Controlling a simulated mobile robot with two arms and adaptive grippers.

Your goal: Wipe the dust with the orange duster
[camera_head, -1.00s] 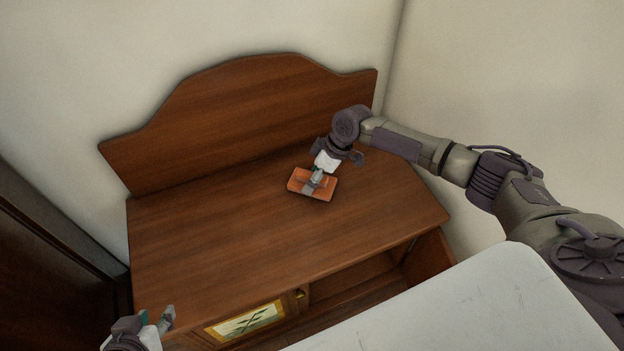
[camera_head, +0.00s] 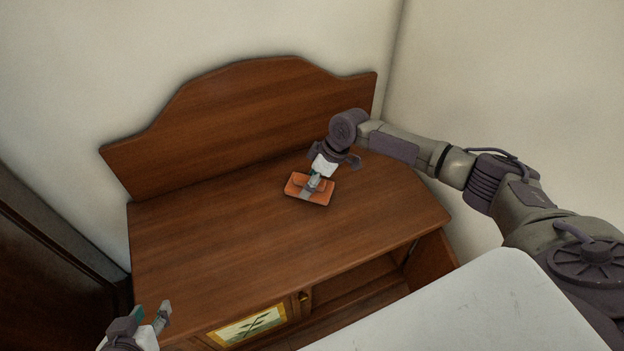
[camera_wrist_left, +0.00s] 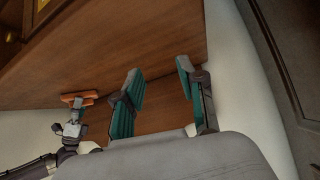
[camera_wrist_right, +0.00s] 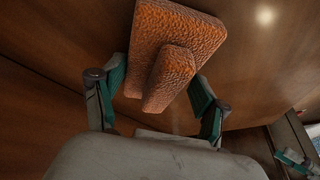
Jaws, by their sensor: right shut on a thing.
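The orange duster (camera_head: 322,197) is a flat rectangular pad with a raised handle, at the wooden top of the cabinet (camera_head: 230,240). My right gripper (camera_head: 312,184) is shut on its handle from above. In the right wrist view the duster (camera_wrist_right: 200,30) shows its rough orange surface, with the handle between the fingers of the right gripper (camera_wrist_right: 160,92). My left gripper (camera_head: 150,322) is open and empty near the front left of the cabinet. Its spread fingers show in the left wrist view (camera_wrist_left: 160,85). I cannot make out distinct dust on the cabinet top.
A curved wooden backboard (camera_head: 245,115) rises along the rear of the cabinet top, against the wall. The front has a patterned door (camera_head: 250,325) and an open compartment (camera_head: 355,290). A dark wooden piece (camera_head: 50,270) stands at the left. The top's left and front areas look clear.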

